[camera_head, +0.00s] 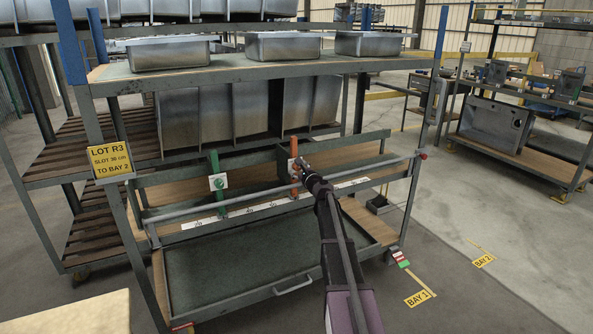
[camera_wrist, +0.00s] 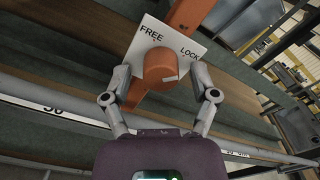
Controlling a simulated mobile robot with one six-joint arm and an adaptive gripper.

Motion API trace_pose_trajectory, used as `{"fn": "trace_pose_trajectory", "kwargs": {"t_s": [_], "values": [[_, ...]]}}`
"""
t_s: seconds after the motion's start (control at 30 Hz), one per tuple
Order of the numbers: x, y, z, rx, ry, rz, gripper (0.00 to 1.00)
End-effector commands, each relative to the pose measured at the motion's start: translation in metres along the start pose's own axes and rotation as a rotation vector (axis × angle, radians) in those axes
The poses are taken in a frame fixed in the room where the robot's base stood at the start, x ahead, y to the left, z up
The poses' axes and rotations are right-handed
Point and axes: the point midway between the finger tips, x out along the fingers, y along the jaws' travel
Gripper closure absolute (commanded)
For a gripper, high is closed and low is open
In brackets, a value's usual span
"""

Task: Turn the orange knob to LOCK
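The orange knob (camera_wrist: 158,64) sits on a white plate (camera_wrist: 190,38) marked FREE on the left and LOCK on the right, fixed to an orange upright (camera_wrist: 190,14). A short mark on the knob's face points toward the lower right; I cannot tell its exact setting. My gripper (camera_wrist: 160,73) is open, one finger on each side of the knob, with a visible gap on both sides. In the head view my gripper (camera_head: 305,172) reaches the orange upright (camera_head: 293,150) and partly hides the knob and plate.
A green upright (camera_head: 214,163) with its own white plate stands to the left on the same rack. A grey rail (camera_head: 190,211) with a numbered strip runs below the knob. Metal sinks (camera_head: 284,46) sit on the shelf above.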

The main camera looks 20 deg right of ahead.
Motion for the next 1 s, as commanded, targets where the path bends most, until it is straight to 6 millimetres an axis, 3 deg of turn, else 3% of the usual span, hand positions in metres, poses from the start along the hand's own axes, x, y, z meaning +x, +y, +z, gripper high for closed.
{"fn": "trace_pose_trajectory", "kwargs": {"t_s": [0.53,1.0], "values": [[-0.01,0.0,0.0,0.0,0.0,-0.001,0.21],[-0.077,0.001,0.001,0.0,0.001,-0.001,0.21]]}}
